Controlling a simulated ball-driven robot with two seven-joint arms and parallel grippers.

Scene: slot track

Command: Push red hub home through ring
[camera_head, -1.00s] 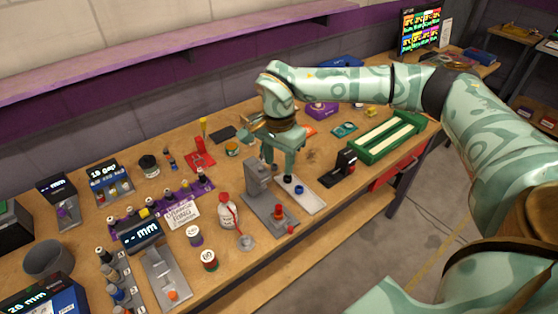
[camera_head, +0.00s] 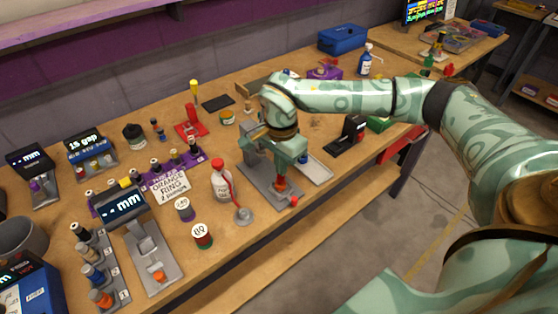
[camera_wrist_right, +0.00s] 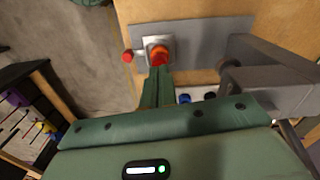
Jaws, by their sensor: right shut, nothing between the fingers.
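The red hub (camera_head: 281,184) stands on the grey press fixture (camera_head: 258,187). In the right wrist view the red hub (camera_wrist_right: 158,59) shows red nearest the fingers with an orange part beyond it, on a light square block. I cannot clearly make out a separate ring around it. My right gripper (camera_head: 280,173) is shut and empty, with its fingertips pointing down right at the top of the hub; I cannot tell whether they touch. In the right wrist view the closed fingers (camera_wrist_right: 158,76) line up with the hub. My left gripper is not in view.
A red knob (camera_head: 294,201) sits at the fixture's front end. The fixture's grey upright (camera_wrist_right: 275,75) stands close beside my gripper. A pale tray (camera_head: 318,172) lies to the right.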

